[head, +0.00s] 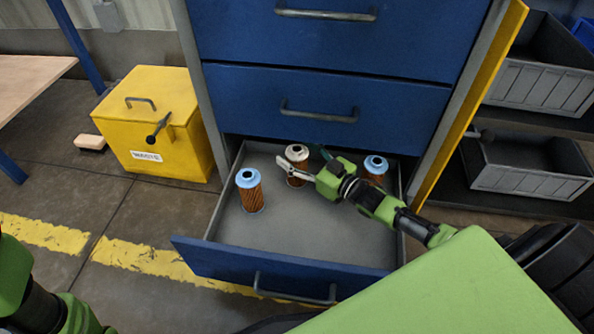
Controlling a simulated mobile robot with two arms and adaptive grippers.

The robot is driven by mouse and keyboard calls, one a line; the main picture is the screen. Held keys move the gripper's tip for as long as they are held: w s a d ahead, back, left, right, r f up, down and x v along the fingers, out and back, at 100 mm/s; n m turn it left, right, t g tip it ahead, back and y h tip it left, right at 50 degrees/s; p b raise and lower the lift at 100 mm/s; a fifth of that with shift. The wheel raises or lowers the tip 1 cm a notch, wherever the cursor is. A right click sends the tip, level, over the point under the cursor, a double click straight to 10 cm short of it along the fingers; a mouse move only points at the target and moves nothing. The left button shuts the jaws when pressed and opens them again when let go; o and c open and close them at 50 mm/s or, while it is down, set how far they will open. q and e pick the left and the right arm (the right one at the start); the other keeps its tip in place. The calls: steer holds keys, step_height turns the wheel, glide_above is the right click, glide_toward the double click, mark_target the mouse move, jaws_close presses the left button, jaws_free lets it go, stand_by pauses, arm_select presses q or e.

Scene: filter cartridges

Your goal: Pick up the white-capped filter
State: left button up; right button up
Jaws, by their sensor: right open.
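The white-capped filter (297,154) stands upright at the back middle of the open bottom drawer (280,237). It has a brown pleated body, partly hidden by my gripper. My right gripper (293,168) is open, with its fingers at the filter's body just below the cap. I cannot tell whether they touch it. A blue-capped filter (250,190) stands at the drawer's left. Another blue-capped filter (376,165) stands at the back right, partly behind my right arm. My left arm shows at the lower left edge, but its gripper is out of view.
The blue cabinet (320,75) with closed upper drawers rises directly above the drawer's back. A yellow box (160,120) stands on the floor at left. Grey bins (530,165) sit on shelves at right. The drawer's front floor is clear.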

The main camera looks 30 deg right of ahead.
steer(key=shift+c, duration=0.5)
steer(key=c, duration=1.5)
steer(key=shift+r, duration=0.1)
